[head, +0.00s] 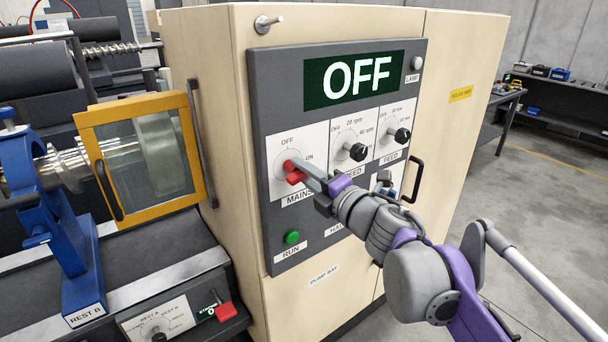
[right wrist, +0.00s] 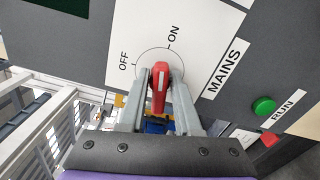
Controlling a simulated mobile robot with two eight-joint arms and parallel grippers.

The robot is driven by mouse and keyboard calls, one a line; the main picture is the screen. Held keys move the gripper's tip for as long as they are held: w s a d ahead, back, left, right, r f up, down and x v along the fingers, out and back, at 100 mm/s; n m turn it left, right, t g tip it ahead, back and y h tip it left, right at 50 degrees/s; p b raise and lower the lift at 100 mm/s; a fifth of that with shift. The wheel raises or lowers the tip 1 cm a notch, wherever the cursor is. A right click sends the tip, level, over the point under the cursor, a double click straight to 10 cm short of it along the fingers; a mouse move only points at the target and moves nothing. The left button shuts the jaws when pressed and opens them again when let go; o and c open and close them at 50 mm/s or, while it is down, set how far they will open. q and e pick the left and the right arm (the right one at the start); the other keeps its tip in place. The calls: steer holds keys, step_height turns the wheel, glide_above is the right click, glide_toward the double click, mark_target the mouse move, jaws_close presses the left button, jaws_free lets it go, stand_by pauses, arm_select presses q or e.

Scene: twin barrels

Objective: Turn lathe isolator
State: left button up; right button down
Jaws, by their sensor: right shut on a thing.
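The red MAINS isolator handle (head: 294,168) is on the white plate of the grey control panel (head: 284,232), between OFF and ON labels. The big display (head: 352,79) reads OFF. My right gripper (head: 308,176) comes in from the right and is shut on the handle. In the right wrist view, my right gripper (right wrist: 159,105) has one finger on each side of the red handle (right wrist: 159,84). A white line marks the handle there; I cannot tell exactly which label it points to. My left gripper is not in view.
Two black knobs (head: 357,152) sit right of the handle, and a green RUN button (head: 292,238) below it. A black door handle (head: 415,180) stands out near my right arm. A yellow-framed guard (head: 146,155) and blue rest (head: 51,215) are at left. Open floor lies right.

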steer(key=shift+f+m, duration=0.1)
steer(key=shift+m, duration=1.1)
steer(key=c, duration=0.8)
jaws_free()
steer(key=b+v, duration=0.1)
steer(key=v, duration=1)
